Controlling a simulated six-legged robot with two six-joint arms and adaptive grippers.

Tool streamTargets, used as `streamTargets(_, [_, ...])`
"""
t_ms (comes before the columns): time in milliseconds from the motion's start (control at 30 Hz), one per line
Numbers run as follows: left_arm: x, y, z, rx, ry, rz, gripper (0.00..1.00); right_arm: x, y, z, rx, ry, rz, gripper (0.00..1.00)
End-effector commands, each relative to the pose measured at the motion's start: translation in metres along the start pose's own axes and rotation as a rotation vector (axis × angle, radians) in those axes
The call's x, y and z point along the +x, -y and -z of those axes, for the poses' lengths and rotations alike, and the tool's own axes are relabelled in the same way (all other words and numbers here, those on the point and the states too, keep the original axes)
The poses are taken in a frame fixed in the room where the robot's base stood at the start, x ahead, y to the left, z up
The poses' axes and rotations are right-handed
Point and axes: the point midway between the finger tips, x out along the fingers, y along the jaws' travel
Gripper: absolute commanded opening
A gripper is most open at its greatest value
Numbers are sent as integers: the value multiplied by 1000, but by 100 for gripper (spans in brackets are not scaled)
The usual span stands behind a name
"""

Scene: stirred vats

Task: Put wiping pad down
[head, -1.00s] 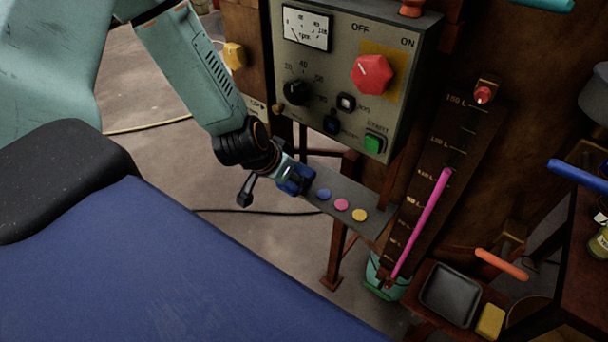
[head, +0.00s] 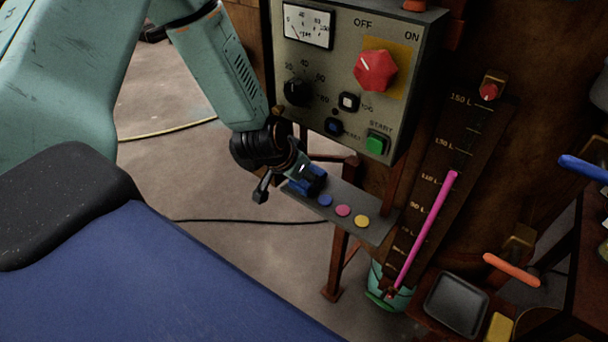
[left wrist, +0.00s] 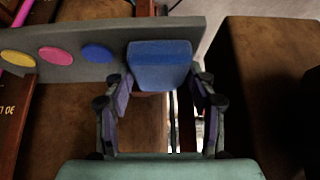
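The wiping pad is a small blue block (left wrist: 160,64) between the fingertips of my left gripper (left wrist: 162,88) in the left wrist view. The fingers meet its two sides. In the head view the blue pad (head: 314,180) is at the left end of a narrow grey shelf (head: 378,233), beside the blue disc (head: 325,200), with my left gripper (head: 306,179) at it. The pad overlaps the shelf edge in the left wrist view; I cannot tell whether its underside touches the shelf. My right gripper is not in view.
A pink disc (head: 343,210) and a yellow disc (head: 362,221) lie farther along the shelf. A control box (head: 335,75) with a red knob (head: 375,70) hangs above it. A level scale with a pink bar (head: 428,225) stands right. A black tray (head: 456,303) is lower right.

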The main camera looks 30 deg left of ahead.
Motion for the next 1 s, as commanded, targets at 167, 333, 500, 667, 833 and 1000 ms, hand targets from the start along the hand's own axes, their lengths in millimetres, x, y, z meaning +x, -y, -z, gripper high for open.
streamTargets(167, [0, 0, 0, 1, 0, 0, 65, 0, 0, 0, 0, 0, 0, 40])
streamTargets(333, [0, 0, 0, 1, 0, 0, 65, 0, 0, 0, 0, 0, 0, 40])
streamTargets(500, [-8, 0, 3, -1, 0, -1, 65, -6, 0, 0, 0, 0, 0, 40])
streamTargets(667, [-30, 0, 4, -5, 0, -2, 65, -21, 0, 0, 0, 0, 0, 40])
streamTargets(833, [-55, 0, 5, -5, -1, -2, 65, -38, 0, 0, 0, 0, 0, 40])
streamTargets(1000, [-78, 0, 4, -5, 0, -2, 65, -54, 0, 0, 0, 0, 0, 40])
